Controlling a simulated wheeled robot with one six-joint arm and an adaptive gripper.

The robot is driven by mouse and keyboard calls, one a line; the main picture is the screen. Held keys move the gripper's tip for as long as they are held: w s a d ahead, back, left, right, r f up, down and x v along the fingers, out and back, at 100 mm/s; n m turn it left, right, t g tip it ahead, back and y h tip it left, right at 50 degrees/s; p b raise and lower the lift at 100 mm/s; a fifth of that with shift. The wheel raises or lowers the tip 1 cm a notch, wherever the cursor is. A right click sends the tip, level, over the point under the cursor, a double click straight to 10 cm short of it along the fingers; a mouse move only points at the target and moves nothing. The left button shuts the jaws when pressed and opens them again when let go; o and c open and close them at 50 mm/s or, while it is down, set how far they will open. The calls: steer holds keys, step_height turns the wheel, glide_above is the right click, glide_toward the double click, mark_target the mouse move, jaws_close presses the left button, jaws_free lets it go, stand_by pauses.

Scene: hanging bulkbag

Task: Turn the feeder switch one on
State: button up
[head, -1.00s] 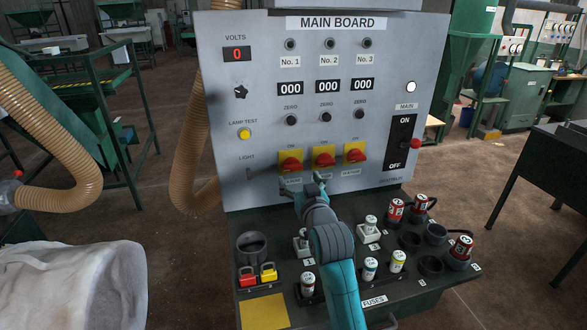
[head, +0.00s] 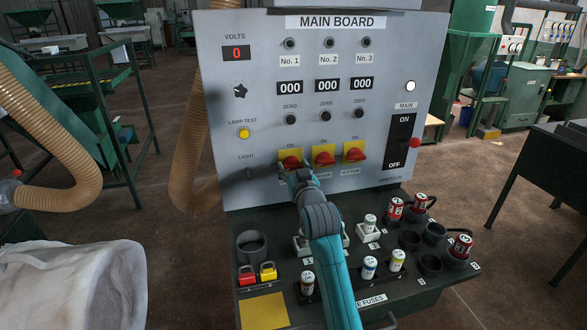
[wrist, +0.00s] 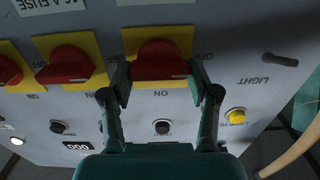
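Feeder switch one is the leftmost red rotary knob (head: 290,161) on a yellow plate of the main board (head: 300,70). The wrist view shows the same knob (wrist: 161,62) upside down, its handle lying level, with ON printed beside the plate and OFF at the plate's end. My gripper (wrist: 161,80) has its two fingers spread, one at each end of the handle. Whether the fingertips touch it I cannot tell. In the head view my gripper (head: 295,174) covers the lower part of the plate.
Two more red knobs (head: 324,158) (head: 355,154) on yellow plates sit to the right. A black main switch (head: 401,140) is further right. Below, a dark shelf (head: 300,312) carries fuses (head: 398,260) and a red and a yellow padlock (head: 247,276). The volts display reads 0.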

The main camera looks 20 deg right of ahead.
steer(key=shift+c, duration=0.4)
steer(key=shift+m, duration=0.3)
steer(key=m, duration=0.3)
steer(key=shift+d+m, duration=0.1)
steer(key=shift+m, duration=0.2)
steer(key=m, duration=0.4)
steer(key=shift+d+m, duration=0.1)
steer(key=shift+m, duration=0.2)
steer(key=m, duration=0.4)
steer(key=shift+f+m, duration=0.15)
steer(key=shift+m, duration=0.15)
steer(key=shift+d+f+m, duration=0.1)
steer(key=shift+m, duration=2.1)
steer(key=o, duration=1.1)
